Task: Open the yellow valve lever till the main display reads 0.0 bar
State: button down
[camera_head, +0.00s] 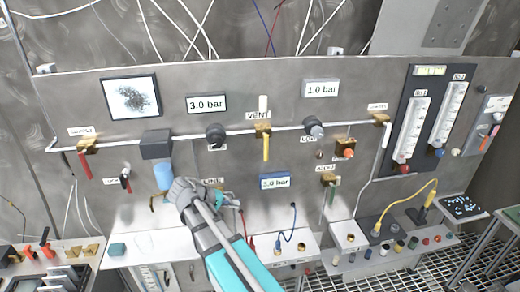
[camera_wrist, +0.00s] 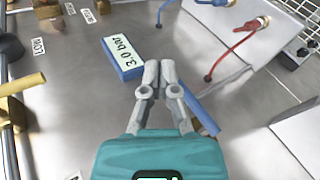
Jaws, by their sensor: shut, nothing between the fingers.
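The yellow valve lever (camera_head: 266,147) hangs straight down from its brass valve under the VENT label, on the pipe across the panel. It also shows at the left edge of the wrist view (camera_wrist: 24,85). My gripper (camera_head: 238,206) is below and left of the lever, apart from it. In the wrist view my gripper's fingers (camera_wrist: 160,66) are together and empty. One display (camera_head: 207,104) at upper left reads 3.0 bar, a blue-framed one (camera_head: 275,181) below the lever reads 3.0 bar, and another (camera_head: 321,88) reads 1.0 bar. Which is the main display is not marked legibly.
A blue handle (camera_wrist: 201,112) lies close beside my fingers, partly hidden by them. Red (camera_wrist: 236,48) and blue cables run nearby. Shelves with small parts line the panel's bottom.

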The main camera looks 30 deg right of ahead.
aim_at(265, 147)
jog(key=w+a+r+h+p, duration=0.1)
jog(key=w+r+h, duration=0.2)
jog(key=r, duration=0.4)
jog(key=w+a+r+m+h+p, duration=0.1)
jog(key=w+r+h, duration=0.1)
jog(key=r, duration=0.4)
jog(key=shift+w+a+r+g+h+p, duration=0.3)
jog(key=shift+w+a+r+h+p, duration=0.1)
jog(key=shift+h, duration=0.5)
jog(key=shift+d, duration=0.15)
jog(key=s+d, duration=0.1)
jog(key=d, duration=1.2)
jog(key=shift+d, duration=0.35)
jog(key=shift+s, duration=0.1)
